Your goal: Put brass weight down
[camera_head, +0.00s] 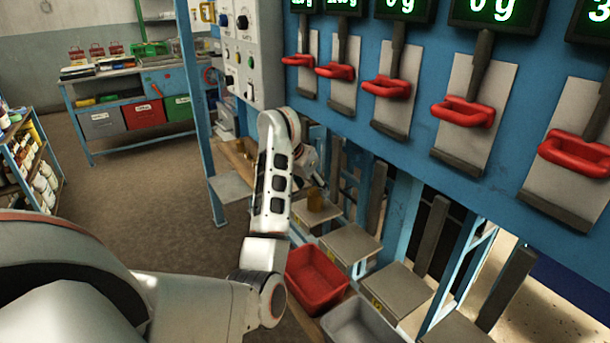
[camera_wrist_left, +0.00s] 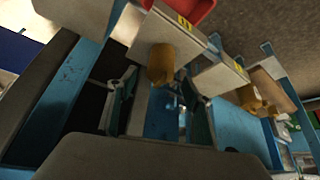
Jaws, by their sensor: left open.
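A brass weight (camera_head: 317,199) stands on a grey scale plate (camera_head: 335,240) low in the blue machine, close to my left gripper. The left wrist view is turned over and shows the brass weight (camera_wrist_left: 161,63) at the plate's edge. My left gripper (camera_wrist_left: 158,105) is open, its two dark fingers apart with no weight held between them. In the head view my left wrist hides most of this gripper. Contact between fingers and weight cannot be told. More brass pieces (camera_wrist_left: 249,97) show on the right in the wrist view. My right gripper is out of view.
A red bin (camera_head: 318,280) and a grey bin (camera_head: 362,322) stand in front of the plates. Red handles (camera_head: 388,87) stick out above, under green displays. Blue posts (camera_head: 195,110) frame the machine. Open floor (camera_head: 150,205) lies to the left.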

